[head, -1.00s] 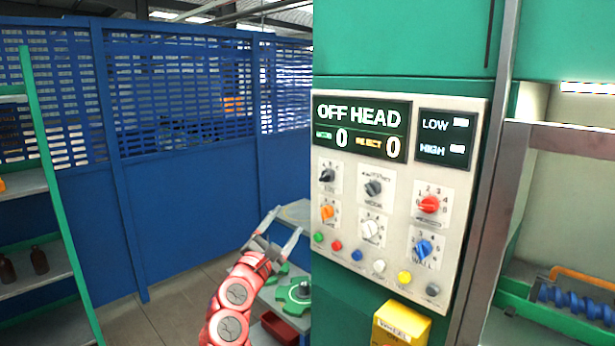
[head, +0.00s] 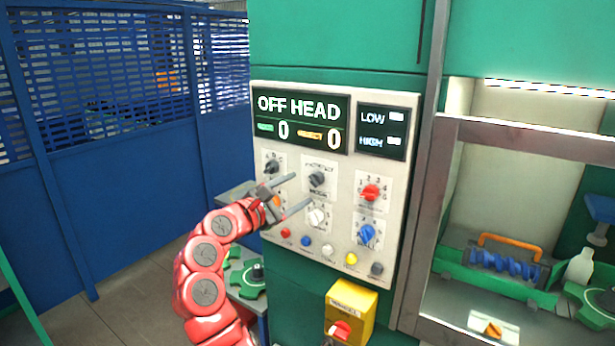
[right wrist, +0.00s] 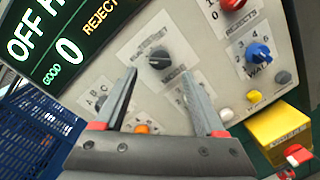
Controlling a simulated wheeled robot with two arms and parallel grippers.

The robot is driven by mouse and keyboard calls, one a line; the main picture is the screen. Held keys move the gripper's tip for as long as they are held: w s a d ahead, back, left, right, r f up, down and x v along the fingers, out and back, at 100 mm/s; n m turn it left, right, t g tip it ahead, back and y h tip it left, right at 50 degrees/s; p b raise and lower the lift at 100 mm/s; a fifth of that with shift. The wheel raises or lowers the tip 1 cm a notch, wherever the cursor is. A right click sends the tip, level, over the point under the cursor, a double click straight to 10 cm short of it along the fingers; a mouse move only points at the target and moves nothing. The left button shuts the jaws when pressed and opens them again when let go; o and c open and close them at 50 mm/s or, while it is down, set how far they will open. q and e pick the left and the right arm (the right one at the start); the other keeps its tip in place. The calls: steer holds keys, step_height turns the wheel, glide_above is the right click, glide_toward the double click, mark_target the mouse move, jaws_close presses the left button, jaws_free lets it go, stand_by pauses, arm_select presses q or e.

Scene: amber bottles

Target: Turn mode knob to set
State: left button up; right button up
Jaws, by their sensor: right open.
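The mode knob (head: 317,179) is a dark grey knob on a white label, in the upper middle of the control panel (head: 405,190) under the display. In the right wrist view the mode knob (right wrist: 160,58) lies just beyond my fingertips, roughly between them; its pointer direction is hard to read. My right gripper (head: 303,189) is open and empty, in front of the panel just left of the mode knob. It also shows in the right wrist view (right wrist: 157,75), with its fingers apart and no clear contact. My left gripper is not in view.
Around it sit a black knob (head: 272,166), a white knob (head: 317,217), a red knob (head: 370,192) and a blue knob (head: 366,233). The display (head: 300,122) reads OFF HEAD. A yellow switch box (head: 350,305) juts out below. A metal-framed bay opens to the right.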

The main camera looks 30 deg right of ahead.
mark_target(315, 180)
steer(key=p+x, duration=0.1)
steer(key=x, duration=0.4)
steer(key=shift+c, duration=0.2)
jaws_close()
